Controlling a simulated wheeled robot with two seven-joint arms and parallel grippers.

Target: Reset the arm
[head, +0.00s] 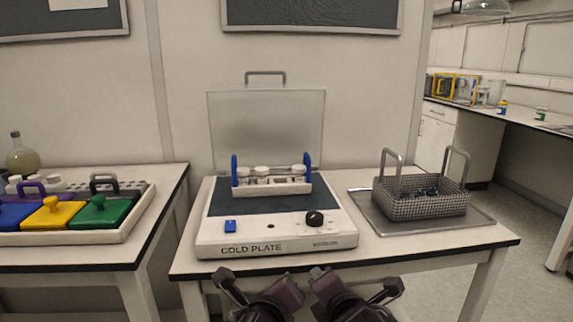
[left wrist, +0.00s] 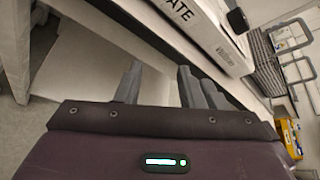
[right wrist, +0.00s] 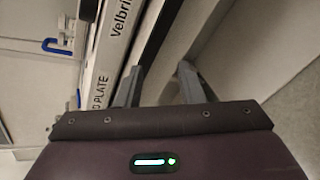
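My left gripper (head: 258,292) and right gripper (head: 345,292) show side by side at the bottom centre of the head view, in front of the table. In the left wrist view the left gripper's fingers (left wrist: 160,85) stand apart with nothing between them. In the right wrist view the right gripper's fingers (right wrist: 158,84) also stand apart and are empty. Neither gripper touches an object that I can see.
A cold plate (head: 275,249) stands on the table (head: 405,250), with a blue-handled white rack (head: 272,188) on top and a clear lid (head: 265,125) raised. A wire basket (head: 420,205) sits on a metal tray (head: 378,222) at right. A tray (head: 70,236) with coloured lidded blocks lies left.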

